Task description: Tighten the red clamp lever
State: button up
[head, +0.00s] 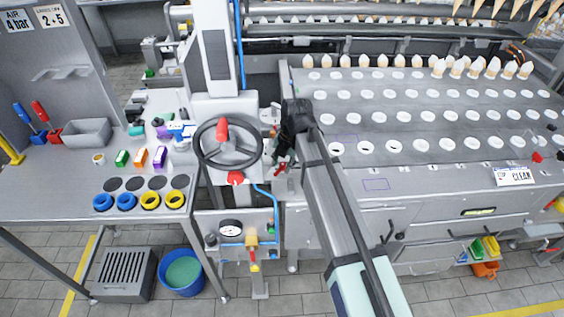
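A small red lever (279,169) shows at the left edge of the long machine, just right of the handwheel. It looks like the clamp lever, but it is small and partly hidden by my gripper. My gripper (284,156) is dark and points down at the lever, with its fingertips beside or touching it. I cannot tell whether the fingers are open or shut on it. The grey handwheel (206,157) has a red handle (222,130) at its top, and a red knob (235,178) sits at its lower rim.
My arm crosses the machine front from the lower right. The perforated machine bed (420,120) has cones standing along its back. A side table (70,180) at left holds a grey bin (87,132), coloured blocks and rings. A blue bucket (181,274) stands on the floor.

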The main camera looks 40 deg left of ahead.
jog(key=shift+f, duration=0.15)
grip_shut()
